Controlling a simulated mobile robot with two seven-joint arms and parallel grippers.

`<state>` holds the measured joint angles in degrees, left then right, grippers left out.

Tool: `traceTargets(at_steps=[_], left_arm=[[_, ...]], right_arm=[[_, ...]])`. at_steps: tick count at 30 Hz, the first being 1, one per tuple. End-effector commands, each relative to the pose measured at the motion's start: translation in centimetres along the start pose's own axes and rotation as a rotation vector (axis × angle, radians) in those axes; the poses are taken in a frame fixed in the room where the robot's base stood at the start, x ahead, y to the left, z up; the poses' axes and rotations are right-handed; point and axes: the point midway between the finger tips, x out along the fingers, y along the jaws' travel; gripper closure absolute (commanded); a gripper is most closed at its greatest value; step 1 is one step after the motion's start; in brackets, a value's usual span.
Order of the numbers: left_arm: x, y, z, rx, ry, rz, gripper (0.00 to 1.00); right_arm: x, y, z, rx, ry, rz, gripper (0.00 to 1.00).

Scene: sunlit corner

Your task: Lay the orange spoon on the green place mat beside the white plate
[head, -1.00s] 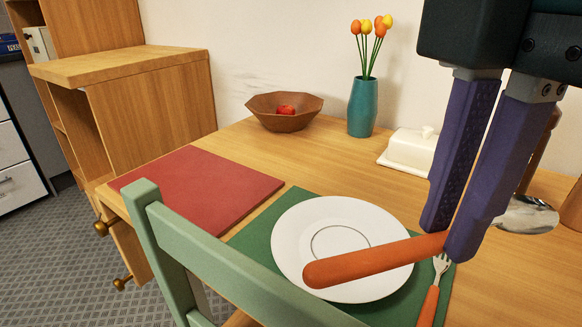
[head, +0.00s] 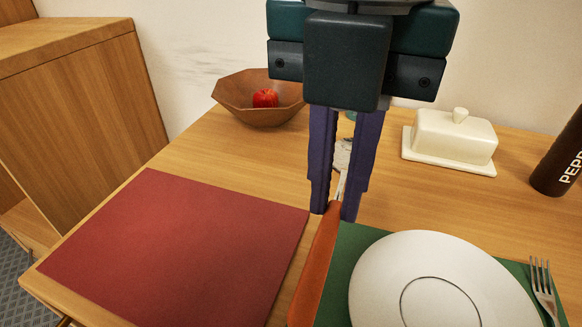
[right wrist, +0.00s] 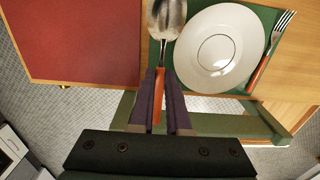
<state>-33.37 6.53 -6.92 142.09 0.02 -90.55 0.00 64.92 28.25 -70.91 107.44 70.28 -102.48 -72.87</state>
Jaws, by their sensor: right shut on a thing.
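The spoon has an orange handle (head: 316,270) and a metal bowl, which shows clearly in the right wrist view (right wrist: 168,18). My right gripper (head: 335,208) is shut on the spoon at its handle, with the bowl pointing away toward the wall. The spoon appears over the left edge of the green place mat (head: 350,245); I cannot tell how high above it. The white plate (head: 385,270) lies on the mat, right of the spoon and apart from it. My left gripper is out of view.
A fork (head: 543,285) lies right of the plate. A red mat (head: 180,245) lies to the left. Behind stand a wooden bowl (head: 240,100) with a red apple (head: 265,98), a butter dish (head: 452,138) and a pepper mill (head: 560,160). A green chair (right wrist: 265,120) stands at the near edge.

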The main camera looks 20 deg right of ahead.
Motion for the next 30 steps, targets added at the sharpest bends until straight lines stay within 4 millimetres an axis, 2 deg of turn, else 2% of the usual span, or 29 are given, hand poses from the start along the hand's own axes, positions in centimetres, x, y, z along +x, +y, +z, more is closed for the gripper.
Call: traceTargets(at_steps=[1, 4, 13, 19, 22, 30], left_arm=[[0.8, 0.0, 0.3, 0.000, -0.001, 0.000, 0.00], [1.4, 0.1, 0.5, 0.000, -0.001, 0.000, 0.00], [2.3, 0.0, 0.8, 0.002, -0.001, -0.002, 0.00], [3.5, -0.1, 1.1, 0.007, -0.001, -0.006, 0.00], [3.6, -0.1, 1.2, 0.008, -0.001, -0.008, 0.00], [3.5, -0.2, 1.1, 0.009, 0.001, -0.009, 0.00]], right_arm=[[2.0, -0.1, -0.1, 0.002, 0.003, -0.004, 1.00], [4.4, -0.1, -0.1, 0.002, 0.001, -0.003, 1.00], [7.7, 0.0, -0.1, 0.003, 0.000, 0.000, 1.00], [11.4, 0.0, -0.1, 0.003, 0.000, 0.000, 1.00], [12.2, 0.0, -0.1, 0.002, 0.000, -0.001, 1.00], [12.2, 0.0, -0.1, 0.002, -0.001, 0.001, 1.00]])
